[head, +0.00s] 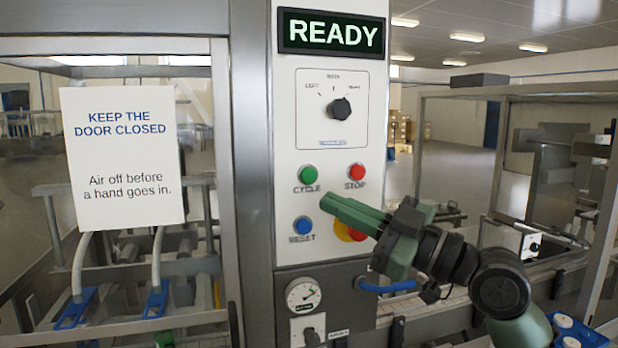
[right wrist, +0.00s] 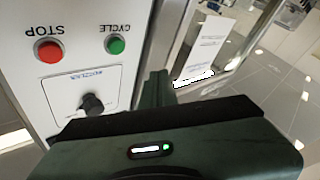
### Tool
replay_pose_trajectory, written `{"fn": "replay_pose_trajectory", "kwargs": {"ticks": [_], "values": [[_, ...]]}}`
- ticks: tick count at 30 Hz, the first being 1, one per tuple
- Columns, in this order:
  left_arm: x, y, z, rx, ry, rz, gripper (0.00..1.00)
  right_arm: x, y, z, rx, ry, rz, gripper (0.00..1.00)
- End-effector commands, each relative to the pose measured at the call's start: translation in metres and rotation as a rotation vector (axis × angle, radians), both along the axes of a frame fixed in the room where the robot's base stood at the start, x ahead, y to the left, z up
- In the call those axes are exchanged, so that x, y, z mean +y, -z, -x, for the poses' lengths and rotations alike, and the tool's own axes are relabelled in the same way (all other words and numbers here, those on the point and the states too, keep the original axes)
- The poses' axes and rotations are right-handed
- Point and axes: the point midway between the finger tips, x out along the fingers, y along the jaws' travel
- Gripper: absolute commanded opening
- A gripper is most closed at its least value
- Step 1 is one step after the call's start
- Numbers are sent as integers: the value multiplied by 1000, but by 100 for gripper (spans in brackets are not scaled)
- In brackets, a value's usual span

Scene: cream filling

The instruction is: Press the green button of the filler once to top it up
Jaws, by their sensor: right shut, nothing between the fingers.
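The green button (head: 308,173), labelled CYCLE, is on the white control panel (head: 285,110) of the filler. The display (head: 331,33) above it reads READY. My right gripper (head: 326,202) is shut and empty, its tips just below and right of the green button in the head view. I cannot tell from these views how far the tips are from the panel. In the right wrist view the green button (right wrist: 116,45) is in plain sight, to the left of the fingers (right wrist: 157,88). My left gripper is not in view.
A red STOP button (head: 356,171) sits right of the green one, and a blue RESET button (head: 304,226) below it. A red knob on yellow (head: 357,234) is partly behind my gripper. A selector knob (head: 339,109) is above. A glass door with a sign (head: 122,157) stands left.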

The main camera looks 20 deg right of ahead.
Motion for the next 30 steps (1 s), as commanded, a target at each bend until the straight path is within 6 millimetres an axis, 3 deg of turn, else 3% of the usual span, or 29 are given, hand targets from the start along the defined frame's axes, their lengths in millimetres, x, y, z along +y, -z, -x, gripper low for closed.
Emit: {"fn": "replay_pose_trajectory", "kwargs": {"ticks": [4, 17, 23, 30], "values": [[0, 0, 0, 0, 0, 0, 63, 0, -16, 8, -38, -13, -3, 0], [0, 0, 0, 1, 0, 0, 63, 0, -17, 6, -39, -14, -5, 0], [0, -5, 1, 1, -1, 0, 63, 0, -19, -11, -38, -15, -7, 0], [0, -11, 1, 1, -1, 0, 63, 1, -19, -46, -37, -14, -8, 0]]}}
